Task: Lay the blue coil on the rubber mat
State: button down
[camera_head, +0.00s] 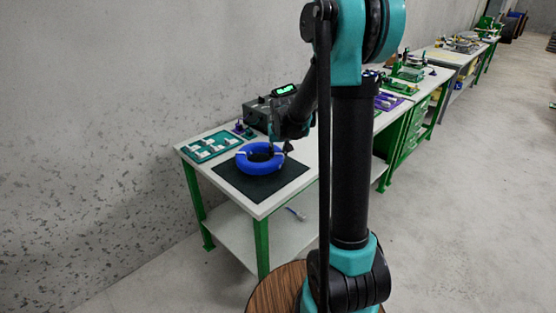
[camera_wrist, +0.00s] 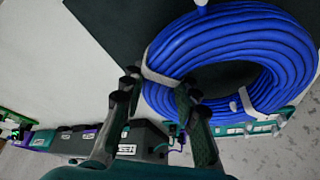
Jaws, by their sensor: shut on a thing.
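The blue coil (camera_head: 260,169) is a thick ring of cable bound with pale ties. In the head view it appears flat over the back part of the dark rubber mat (camera_head: 262,190). I cannot tell whether it touches the mat or hangs just above it. My gripper (camera_head: 281,147) is at the coil's right side. In the wrist view my gripper (camera_wrist: 159,86) has one finger on either side of the coil's band (camera_wrist: 215,38) and is shut on it. The mat (camera_wrist: 120,25) shows beyond the coil there.
A teal tray (camera_head: 209,147) with pale parts lies left of the mat on the white bench (camera_head: 190,148). A grey instrument with a green display (camera_head: 284,91) stands behind the coil. The mat's front part is bare. More benches run along the wall to the right.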

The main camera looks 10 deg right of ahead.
jog(key=shift+f, duration=1.5)
jog(key=c, duration=1.2)
grip_release()
jog(key=shift+o, duration=0.2)
jog(key=shift+r, duration=0.15)
jog(key=v, duration=1.1)
jog(key=shift+s+r, duration=0.2)
jog(key=s+d+f, duration=0.2)
jog(key=s+f, duration=0.3)
jog(key=s, duration=0.8)
jog(key=s+d+f, duration=0.2)
jog(key=s+f, duration=0.3)
jog(key=s, duration=0.8)
jog(key=shift+f, duration=0.2)
